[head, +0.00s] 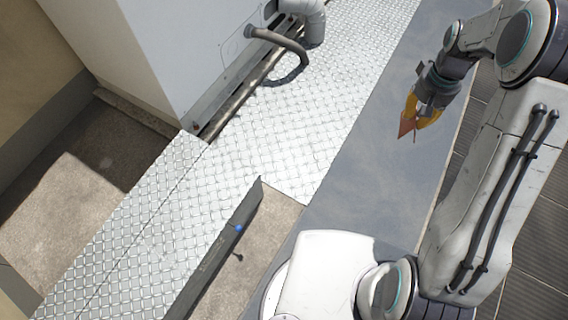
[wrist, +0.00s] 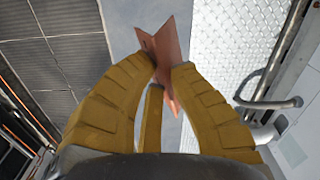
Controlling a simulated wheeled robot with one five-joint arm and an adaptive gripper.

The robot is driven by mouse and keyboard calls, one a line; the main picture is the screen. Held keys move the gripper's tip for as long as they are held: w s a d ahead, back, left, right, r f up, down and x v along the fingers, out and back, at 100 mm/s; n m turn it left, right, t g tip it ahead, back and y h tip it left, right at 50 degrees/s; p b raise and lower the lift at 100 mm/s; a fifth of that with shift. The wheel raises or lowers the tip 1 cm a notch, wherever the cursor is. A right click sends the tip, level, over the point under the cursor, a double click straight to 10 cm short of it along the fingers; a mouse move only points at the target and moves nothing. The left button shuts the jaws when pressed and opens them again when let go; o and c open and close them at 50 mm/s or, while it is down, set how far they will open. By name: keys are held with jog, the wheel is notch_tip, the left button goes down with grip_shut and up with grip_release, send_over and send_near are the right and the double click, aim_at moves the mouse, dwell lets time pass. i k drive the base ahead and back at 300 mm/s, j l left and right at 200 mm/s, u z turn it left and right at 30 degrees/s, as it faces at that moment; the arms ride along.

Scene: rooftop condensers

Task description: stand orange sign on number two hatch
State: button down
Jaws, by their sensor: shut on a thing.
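The orange sign (wrist: 172,50) is a small folded plate between the yellow fingers of my gripper (wrist: 163,72) in the wrist view. My gripper is shut on it, and the sign's free end sticks out past the fingertips. In the head view the sign (head: 406,124) hangs tilted below my gripper (head: 418,113) at the upper right, over the smooth grey strip (head: 375,150). The fingers hide part of the sign. I cannot make out a number on any hatch in either view.
A pale cabinet (head: 190,50) stands at the upper left, with a grey pipe (head: 275,40) beside it. Silver tread plate (head: 300,125) runs along its foot. A dark upright panel (head: 222,250) with a blue dot stands at the lower middle. Dark slatted flooring (wrist: 45,60) lies beside the grey strip.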

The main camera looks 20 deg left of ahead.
aim_at(196, 219)
jog(key=i+z, duration=0.25)
jog(key=z, duration=0.25)
jog(key=i+j+z, duration=0.1)
jog(key=z, duration=0.35)
jog(key=j+z, duration=0.1)
jog(key=z, duration=0.4)
jog(key=j+z, duration=0.15)
jog(key=z, duration=0.3)
jog(key=j+z, duration=0.1)
jog(key=z, duration=0.4)
jog(key=j+z, duration=0.15)
jog(key=z, duration=0.35)
jog(key=j+z, duration=0.1)
jog(key=z, duration=0.35)
jog(key=j+z, duration=0.1)
jog(key=z, duration=0.4)
jog(key=k+z, duration=0.1)
jog(key=z, duration=0.4)
jog(key=k+z, duration=0.1)
jog(key=z, duration=0.3)
jog(key=k+l+z, duration=0.1)
jog(key=z, duration=0.3)
jog(key=l+z, duration=0.1)
jog(key=z, duration=0.3)
jog(key=k+l+z, duration=0.1)
jog(key=z, duration=0.35)
